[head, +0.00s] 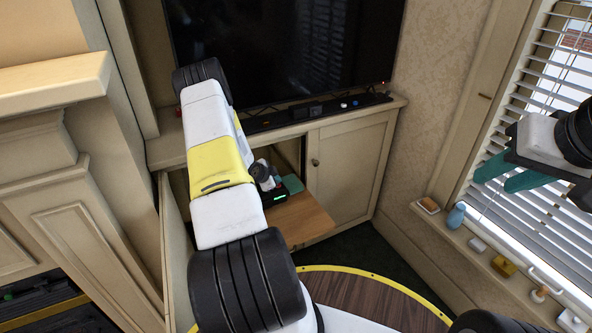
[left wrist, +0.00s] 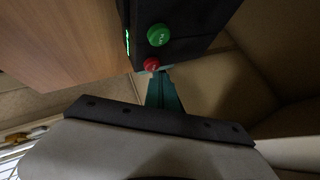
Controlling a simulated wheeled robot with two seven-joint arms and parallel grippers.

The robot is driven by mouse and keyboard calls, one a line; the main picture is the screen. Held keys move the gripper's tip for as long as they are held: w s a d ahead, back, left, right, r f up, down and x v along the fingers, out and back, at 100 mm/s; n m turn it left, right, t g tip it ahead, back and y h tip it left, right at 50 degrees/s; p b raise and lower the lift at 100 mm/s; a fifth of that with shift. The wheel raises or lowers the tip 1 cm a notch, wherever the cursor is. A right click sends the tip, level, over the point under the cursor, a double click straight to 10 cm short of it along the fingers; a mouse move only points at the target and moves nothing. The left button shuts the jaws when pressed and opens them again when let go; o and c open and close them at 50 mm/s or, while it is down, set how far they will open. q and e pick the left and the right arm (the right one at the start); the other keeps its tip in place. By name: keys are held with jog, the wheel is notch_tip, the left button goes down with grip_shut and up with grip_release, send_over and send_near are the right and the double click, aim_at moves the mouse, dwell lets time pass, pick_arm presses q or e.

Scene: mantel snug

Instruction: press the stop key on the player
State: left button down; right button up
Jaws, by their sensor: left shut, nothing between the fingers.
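The player is a black box (left wrist: 190,22) with a lit green display, on a wooden shelf board in the open cabinet. It also shows in the head view (head: 277,198), partly hidden by my left arm. In the left wrist view it has a round green key (left wrist: 158,35) and a red key (left wrist: 151,64), whose marking is too small to read. My left gripper (left wrist: 157,72) is shut and empty, its teal fingertips right at the red key's edge; I cannot tell if they touch. My right gripper (head: 507,176) is open and empty by the window.
The wooden board (head: 312,217) juts out of the cabinet (head: 352,160). A television (head: 300,45) and a soundbar (head: 330,110) stand above. The windowsill (head: 478,257) at right holds several small items.

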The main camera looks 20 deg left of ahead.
pick_arm(q)
jog(key=shift+f, duration=0.45)
dwell(0.8)
jog(key=shift+r, duration=0.85)
jog(key=shift+r, duration=2.5)
jog(key=shift+r, duration=0.1)
